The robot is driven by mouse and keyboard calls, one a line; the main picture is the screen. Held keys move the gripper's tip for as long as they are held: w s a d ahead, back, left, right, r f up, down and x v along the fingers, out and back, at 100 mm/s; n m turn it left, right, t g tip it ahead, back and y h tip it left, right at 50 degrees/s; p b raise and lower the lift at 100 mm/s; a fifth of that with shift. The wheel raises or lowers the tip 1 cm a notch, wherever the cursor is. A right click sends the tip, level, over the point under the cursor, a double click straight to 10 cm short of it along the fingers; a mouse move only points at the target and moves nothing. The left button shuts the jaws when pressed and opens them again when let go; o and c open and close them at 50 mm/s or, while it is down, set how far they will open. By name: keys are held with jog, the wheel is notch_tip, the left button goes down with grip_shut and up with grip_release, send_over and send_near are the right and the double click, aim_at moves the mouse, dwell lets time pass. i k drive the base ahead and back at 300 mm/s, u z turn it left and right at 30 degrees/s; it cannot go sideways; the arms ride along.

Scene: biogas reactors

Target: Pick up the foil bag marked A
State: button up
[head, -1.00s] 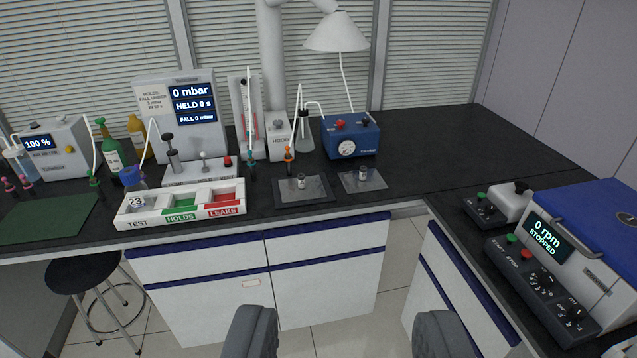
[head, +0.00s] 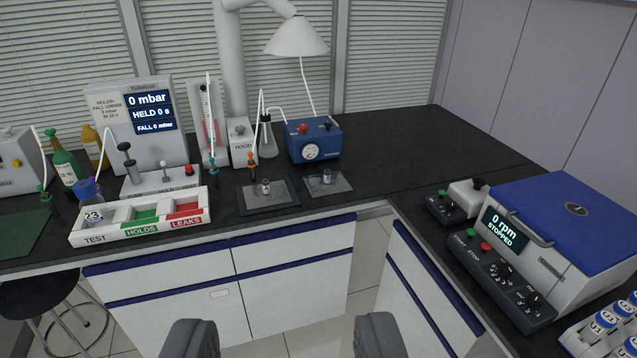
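No letter A is readable in this view. Two flat, greyish, shiny sheets that may be foil bags lie on the black bench, each with a small pale cylindrical piece on top. The left sheet (head: 280,194) lies on a dark mat, and the right sheet (head: 338,187) lies beside it, nearer the blue pump box. I cannot tell which, if either, is marked A. My gripper (head: 283,338) shows at the bottom edge as two dark fingers wide apart. It is open and empty, in front of the bench and well short of both sheets.
A blue-lidded centrifuge (head: 570,225) and a vial rack (head: 603,330) are on the right bench. The bench right of the pump is clear.

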aim_at(265, 194)
jog(key=z, duration=0.4)
jog(key=i, duration=1.6)
jog(key=u, duration=0.55)
jog(key=i, duration=0.4)
jog(key=u, duration=0.35)
